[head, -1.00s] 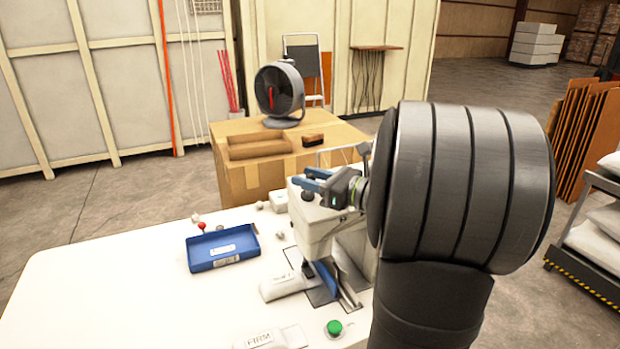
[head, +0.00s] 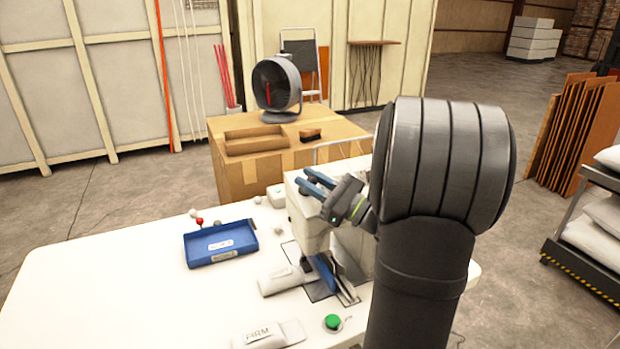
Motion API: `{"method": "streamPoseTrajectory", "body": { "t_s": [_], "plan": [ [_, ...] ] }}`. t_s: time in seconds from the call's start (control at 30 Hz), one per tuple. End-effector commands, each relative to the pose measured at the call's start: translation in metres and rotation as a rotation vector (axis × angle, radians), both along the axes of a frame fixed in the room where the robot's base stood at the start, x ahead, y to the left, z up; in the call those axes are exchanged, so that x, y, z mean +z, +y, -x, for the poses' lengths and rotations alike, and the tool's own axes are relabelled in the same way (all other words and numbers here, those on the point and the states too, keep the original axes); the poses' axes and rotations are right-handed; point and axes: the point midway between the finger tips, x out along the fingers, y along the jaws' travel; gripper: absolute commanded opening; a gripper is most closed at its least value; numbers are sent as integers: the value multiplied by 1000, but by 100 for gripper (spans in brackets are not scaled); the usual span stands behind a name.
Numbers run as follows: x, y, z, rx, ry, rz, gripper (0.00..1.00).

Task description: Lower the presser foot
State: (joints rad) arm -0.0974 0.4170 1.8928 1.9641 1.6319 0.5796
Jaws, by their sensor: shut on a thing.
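The white sewing machine (head: 305,222) stands at the back right of the white table in the head view. A blue part and metal plates (head: 325,272) show at its base. I cannot make out the presser foot itself. My gripper (head: 309,180) is at the top of the machine's head, tilted, with its blue fingers pointing up and left. It is shut on a small part there, mostly hidden by the fingers. I cannot tell its shape. My arm covers the machine's right side.
A blue tray (head: 220,243) lies on the white table (head: 130,285), with a red-topped pin (head: 200,222) behind it. A green button (head: 333,322) and a block marked FIRM (head: 265,334) are at the front. A cardboard box (head: 290,160) stands behind. The table's left is clear.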

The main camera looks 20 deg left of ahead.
Motion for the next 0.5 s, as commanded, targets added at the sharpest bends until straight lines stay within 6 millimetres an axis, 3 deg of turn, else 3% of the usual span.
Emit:
{"method": "streamPoseTrajectory", "body": {
  "t_s": [0.27, 0.3, 0.37, 0.5],
  "plan": [
    [-1, 0, 0, 1, 1, -1, 0],
    [-1, 0, 0, 0, 1, 0, 30],
    [-1, 0, 0, 1, 2, 0, 42],
    [0, 0, 0, 0, 1, 0, 43]
  ]
}}
